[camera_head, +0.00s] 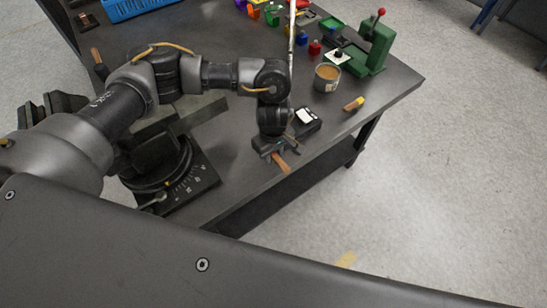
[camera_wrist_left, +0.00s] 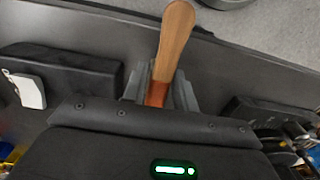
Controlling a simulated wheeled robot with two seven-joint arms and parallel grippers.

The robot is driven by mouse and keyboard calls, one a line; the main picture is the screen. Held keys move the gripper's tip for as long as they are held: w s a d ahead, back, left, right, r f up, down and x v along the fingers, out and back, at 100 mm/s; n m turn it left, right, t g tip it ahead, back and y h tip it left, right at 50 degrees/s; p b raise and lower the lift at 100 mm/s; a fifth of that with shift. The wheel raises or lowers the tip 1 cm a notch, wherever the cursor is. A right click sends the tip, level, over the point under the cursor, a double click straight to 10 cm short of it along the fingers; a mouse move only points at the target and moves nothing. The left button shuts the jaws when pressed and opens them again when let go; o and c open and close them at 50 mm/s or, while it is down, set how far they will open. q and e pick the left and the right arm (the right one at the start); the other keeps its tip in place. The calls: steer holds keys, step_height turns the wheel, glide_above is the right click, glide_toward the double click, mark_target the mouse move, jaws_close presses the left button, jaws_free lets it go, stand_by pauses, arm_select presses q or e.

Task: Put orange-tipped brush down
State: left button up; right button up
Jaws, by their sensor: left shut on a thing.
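The brush has a wooden handle and an orange-brown band where my fingers meet it. In the head view the brush (camera_head: 282,163) sticks out of my left gripper (camera_head: 275,149) toward the table's front edge. In the left wrist view the brush (camera_wrist_left: 174,45) points up and away from my left gripper (camera_wrist_left: 160,88), which is shut on it at the orange band. The rest of its head is hidden by the gripper. The gripper is over the table (camera_head: 240,180) near its front edge; I cannot tell whether the brush touches the top. My right gripper is out of view.
A black block with a white label (camera_head: 306,118) lies right beside the gripper. A dark vise (camera_head: 160,165) is at the left. Bare table lies between vise and gripper.

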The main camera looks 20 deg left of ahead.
mark_target(273, 159)
arm_select(q)
steer(key=shift+f, duration=0.5)
steer(key=shift+f+p, duration=0.5)
steer(key=shift+f, duration=0.45)
steer(key=shift+w+f, duration=0.1)
steer(key=shift+f, duration=0.15)
steer(key=shift+f, duration=0.1)
steer(key=o, duration=0.4)
steer(key=shift+b, duration=0.3)
steer(key=o, duration=0.5)
